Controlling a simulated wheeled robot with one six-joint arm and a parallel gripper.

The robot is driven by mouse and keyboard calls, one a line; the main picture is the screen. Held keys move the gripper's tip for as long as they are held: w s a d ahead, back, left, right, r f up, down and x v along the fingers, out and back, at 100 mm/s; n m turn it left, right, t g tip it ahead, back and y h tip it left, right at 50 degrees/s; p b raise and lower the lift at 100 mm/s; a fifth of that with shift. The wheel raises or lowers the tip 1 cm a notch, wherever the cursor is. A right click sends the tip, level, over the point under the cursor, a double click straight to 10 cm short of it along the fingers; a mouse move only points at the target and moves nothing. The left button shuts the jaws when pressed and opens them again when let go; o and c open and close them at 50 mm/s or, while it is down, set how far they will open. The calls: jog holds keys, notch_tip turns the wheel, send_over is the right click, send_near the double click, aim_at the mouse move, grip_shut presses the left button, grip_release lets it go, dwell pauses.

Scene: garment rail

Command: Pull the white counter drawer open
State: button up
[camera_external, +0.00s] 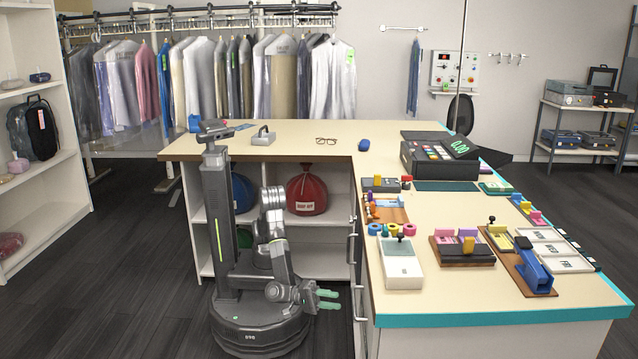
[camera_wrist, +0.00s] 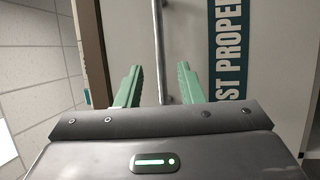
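The white counter drawer front (camera_wrist: 181,30) fills the middle of the wrist view, with a straight grey bar handle (camera_wrist: 158,50) on it. My gripper (camera_wrist: 158,80) has two green fingers, spread open with nothing held. In that picture the bar runs between the two fingers, without visible contact. In the external view my gripper (camera_external: 338,299) is low beside the counter's left face, pointing right. A grey handle (camera_external: 359,303) is just right of the fingertips, with a small gap between. The drawer front is seen too edge-on there to tell whether it is shut.
Another handle (camera_external: 351,250) sits farther back on the counter's face. A dark sign with white letters (camera_wrist: 226,45) lies right of the bar in the wrist view. The counter top (camera_external: 340,136) holds several items. Open floor (camera_external: 130,260) lies left of my base.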

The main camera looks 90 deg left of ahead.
jog(key=b+x, duration=0.1)
jog(key=x, duration=0.5)
jog(key=shift+w+d, duration=0.2)
jog(key=shift+w, duration=0.15)
grip_shut()
